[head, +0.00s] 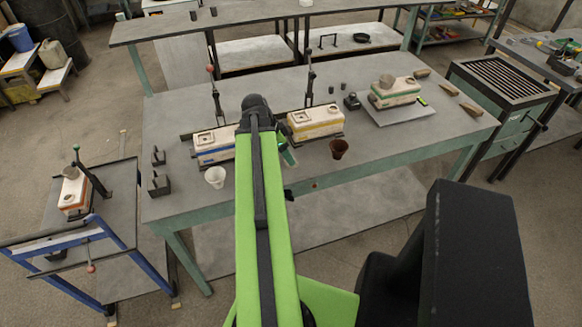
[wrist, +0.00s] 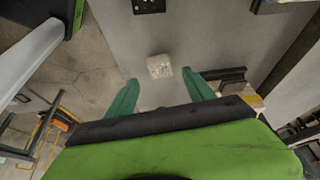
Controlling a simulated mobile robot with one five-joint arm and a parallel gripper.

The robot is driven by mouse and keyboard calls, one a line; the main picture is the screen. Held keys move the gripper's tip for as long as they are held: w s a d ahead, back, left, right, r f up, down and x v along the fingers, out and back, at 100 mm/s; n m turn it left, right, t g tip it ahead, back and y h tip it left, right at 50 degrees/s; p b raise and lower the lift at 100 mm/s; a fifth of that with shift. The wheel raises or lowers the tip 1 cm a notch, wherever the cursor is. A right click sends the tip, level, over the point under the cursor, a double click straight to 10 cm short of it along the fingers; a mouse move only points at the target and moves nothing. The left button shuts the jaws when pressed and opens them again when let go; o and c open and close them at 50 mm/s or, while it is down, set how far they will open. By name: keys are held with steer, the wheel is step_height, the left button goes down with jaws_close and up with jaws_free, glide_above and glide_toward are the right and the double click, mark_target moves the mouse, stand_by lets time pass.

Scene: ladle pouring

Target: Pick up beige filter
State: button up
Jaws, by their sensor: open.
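The beige filter (head: 215,177) is a small pale cup near the front left edge of the table (head: 400,151), in front of the blue-striped mould. In the wrist view a pale, speckled piece, which looks like the same filter (wrist: 160,67), lies ahead of my gripper, roughly centred between the fingertips. My gripper (wrist: 160,77) has its two green fingers spread with nothing between them. In the head view my green arm hides most of the gripper; a green finger (head: 289,158) shows to the right of the arm. The height gap to the filter is hard to judge.
A brown filter (head: 339,149) stands farther right. The blue-striped mould (head: 213,146) and yellow-striped mould (head: 315,123) stand behind, with upright levers. Dark blocks (head: 159,184) sit at the left edge. A blue-framed cart (head: 108,205) stands left of the table.

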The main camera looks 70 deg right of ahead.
steer(key=b+x, duration=0.4)
steer(key=x, duration=0.1)
steer(key=shift+d, duration=0.15)
steer(key=shift+r, duration=0.15)
jaws_close()
